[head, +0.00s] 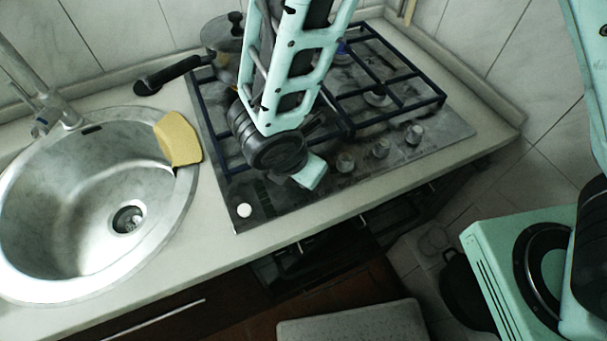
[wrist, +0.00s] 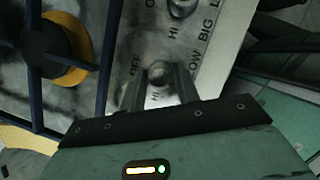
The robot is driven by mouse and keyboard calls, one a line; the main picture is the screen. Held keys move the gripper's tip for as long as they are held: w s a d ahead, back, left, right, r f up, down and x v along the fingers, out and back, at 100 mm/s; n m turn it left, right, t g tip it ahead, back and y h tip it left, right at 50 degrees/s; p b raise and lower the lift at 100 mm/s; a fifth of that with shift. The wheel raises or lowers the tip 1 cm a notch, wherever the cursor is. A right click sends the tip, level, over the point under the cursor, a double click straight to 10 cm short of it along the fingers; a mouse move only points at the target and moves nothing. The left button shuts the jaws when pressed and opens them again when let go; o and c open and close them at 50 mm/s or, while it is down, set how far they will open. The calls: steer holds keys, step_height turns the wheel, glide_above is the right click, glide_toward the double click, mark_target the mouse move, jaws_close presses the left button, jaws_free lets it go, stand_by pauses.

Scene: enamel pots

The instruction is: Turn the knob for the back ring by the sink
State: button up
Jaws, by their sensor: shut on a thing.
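The gas hob (head: 270,195) lies right of the sink (head: 60,235), with a row of knobs along its front edge. In the wrist view a grey knob (wrist: 160,72) sits between the fingers of my gripper (wrist: 160,88), which is shut on it. Markings reading OFF and HI are printed beside it. In the head view my gripper (head: 311,173) is low over the sink-side end of the knob row and hides the held knob. Three knobs show to its right, the nearest of them a grey knob (head: 345,162). The back ring near the sink is hidden by a pot and my arm.
A lidded pot (head: 221,36) stands at the hob's back left, its black handle (head: 168,74) reaching toward the sink. A yellow cloth or sponge (head: 178,139) lies on the sink's rim. Dark pan grates (head: 400,85) cover the hob. The front worktop strip (head: 300,228) is clear.

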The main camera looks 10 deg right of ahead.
steer(key=shift+n+t+y+b, duration=0.3)
steer(key=shift+n+y+b, duration=0.3)
steer(key=shift+n+b, duration=0.65)
steer(key=shift+d+n, duration=0.1)
steer(key=shift+n, duration=0.35)
steer(key=o, duration=1)
steer(key=p+v, duration=0.3)
steer(key=v, duration=1.4)
steer(key=shift+s+r, duration=0.15)
steer(key=shift+s, duration=0.05)
